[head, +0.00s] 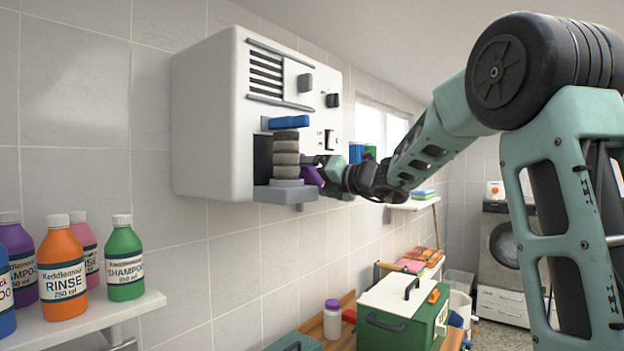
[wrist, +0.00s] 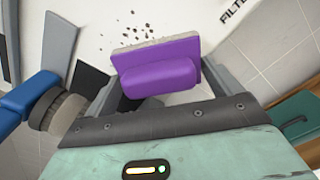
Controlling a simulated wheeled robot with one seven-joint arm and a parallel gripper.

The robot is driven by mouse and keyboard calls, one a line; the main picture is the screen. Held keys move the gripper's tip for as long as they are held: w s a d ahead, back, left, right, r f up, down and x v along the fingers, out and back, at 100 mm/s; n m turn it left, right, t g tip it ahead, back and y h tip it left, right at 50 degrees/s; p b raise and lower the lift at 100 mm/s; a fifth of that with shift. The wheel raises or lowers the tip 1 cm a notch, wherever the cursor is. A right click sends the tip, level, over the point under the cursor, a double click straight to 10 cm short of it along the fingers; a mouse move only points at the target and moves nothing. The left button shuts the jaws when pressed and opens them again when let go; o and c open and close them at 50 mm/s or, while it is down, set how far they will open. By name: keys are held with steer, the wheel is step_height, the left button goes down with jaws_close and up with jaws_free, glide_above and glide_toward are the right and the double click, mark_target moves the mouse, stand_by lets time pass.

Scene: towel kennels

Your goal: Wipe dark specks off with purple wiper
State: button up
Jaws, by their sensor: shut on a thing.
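The purple wiper (wrist: 158,78) has a block-like handle and a pale grey pad along its upper edge in the wrist view. My gripper (wrist: 155,88) is shut on its handle. Several dark specks (wrist: 137,34) lie scattered on a white surface just above the pad in the wrist view; I cannot tell whether the pad touches that surface. In the head view my gripper (head: 328,168) is at the right of the white wall-mounted machine (head: 215,115), and a bit of the purple wiper (head: 312,176) shows there. The specks are hidden in the head view.
A stack of dark and grey rings (head: 286,155) under a blue part (head: 288,122) stands close to my gripper's left. Bottles (head: 63,270) line a shelf at lower left. A green box (head: 400,315) stands below on a wooden surface. Tiled wall lies around the machine.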

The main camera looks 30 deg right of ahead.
steer(key=shift+r+p, duration=2.1)
steer(key=shift+r, duration=0.8)
step_height(320, 180, down, 6)
steer(key=b, duration=0.6)
steer(key=shift+f, duration=0.2)
steer(key=shift+r+p, duration=2.15)
steer(key=shift+r, duration=1)
step_height(320, 180, down, 6)
steer(key=b, duration=0.6)
steer(key=shift+f, duration=0.2)
steer(key=shift+r, duration=0.1)
steer(key=shift+b+v, duration=0.35)
steer(key=shift+v, duration=2.6)
steer(key=shift+s, duration=0.15)
steer(key=shift+v, duration=1.4)
